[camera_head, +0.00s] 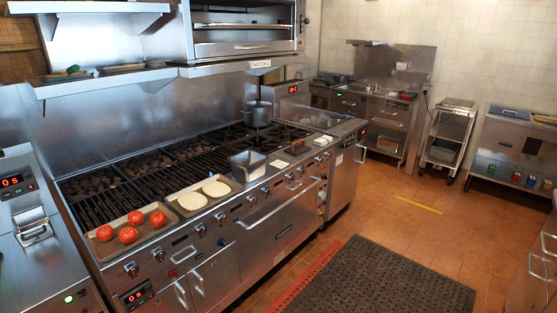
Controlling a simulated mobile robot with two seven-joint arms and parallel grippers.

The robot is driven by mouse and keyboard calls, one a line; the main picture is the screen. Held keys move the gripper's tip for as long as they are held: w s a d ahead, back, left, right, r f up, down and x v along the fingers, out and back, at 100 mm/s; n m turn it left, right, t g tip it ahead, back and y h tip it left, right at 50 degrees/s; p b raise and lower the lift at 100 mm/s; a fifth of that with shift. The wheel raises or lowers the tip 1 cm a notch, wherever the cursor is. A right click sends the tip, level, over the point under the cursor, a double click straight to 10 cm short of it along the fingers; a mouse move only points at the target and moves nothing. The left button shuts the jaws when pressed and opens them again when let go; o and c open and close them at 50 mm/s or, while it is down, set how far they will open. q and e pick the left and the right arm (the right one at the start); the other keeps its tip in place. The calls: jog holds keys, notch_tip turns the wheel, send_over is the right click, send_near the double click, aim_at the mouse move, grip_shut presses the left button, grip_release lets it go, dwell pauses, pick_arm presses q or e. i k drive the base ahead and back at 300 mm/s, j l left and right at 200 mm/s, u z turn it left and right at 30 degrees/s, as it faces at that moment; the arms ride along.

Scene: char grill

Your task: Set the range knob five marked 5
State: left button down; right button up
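The long steel range (200,160) runs from the lower left to the middle of the head view. A row of knobs lines its front panel. Knobs show at the near end (131,268), then further along (158,254), (200,230), (220,217), (250,200) and (265,190). More small knobs sit toward the far end. Their number marks are too small to read, so I cannot tell which knob is marked 5. Neither of my grippers is in view.
Trays with tomatoes (129,235) and pale flat rounds (216,188) lie along the range's front edge. A steel pan (247,165) and a pot (257,113) stand further along. A dark floor mat (370,285) lies before the range; the tiled floor (430,225) is open.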

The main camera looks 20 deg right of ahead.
aim_at(252, 200)
jog(key=i+l, duration=2.2)
